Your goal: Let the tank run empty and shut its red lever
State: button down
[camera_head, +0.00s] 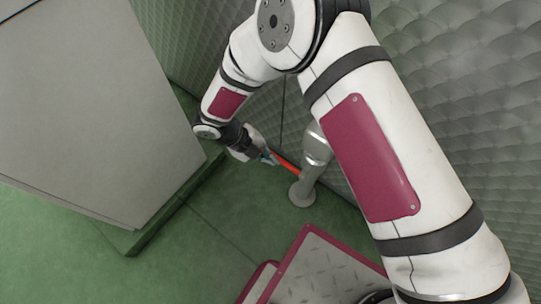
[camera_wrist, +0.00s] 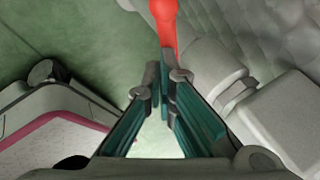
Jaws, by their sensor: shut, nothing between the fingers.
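The red lever (camera_head: 287,164) sticks out to the left from a grey valve pipe (camera_head: 315,160), which stands on a round foot by the wall. In the wrist view the red lever (camera_wrist: 165,22) comes in from the top edge, straight ahead of the fingertips. My gripper (camera_head: 269,157) is at the lever's free end, with its teal-padded fingers (camera_wrist: 167,78) shut at the tips and nothing between them. I cannot tell whether the tips touch the lever. The dimpled metal wall (camera_head: 450,90) behind the pipe looks like the tank's side. No liquid flow or level shows.
A large pale grey box (camera_head: 90,100) on a green plinth fills the left of the head view. Green floor (camera_head: 225,205) is open between it and the pipe. In the wrist view, grey blocky parts (camera_wrist: 205,72) stand close on the right of the fingers.

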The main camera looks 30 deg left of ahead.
dwell(0.5)
jog(key=a+f+p+v, duration=0.1)
jog(key=p+v, duration=0.4)
jog(key=v, duration=0.8)
jog(key=shift+s, duration=0.4)
jog(key=shift+a, duration=0.1)
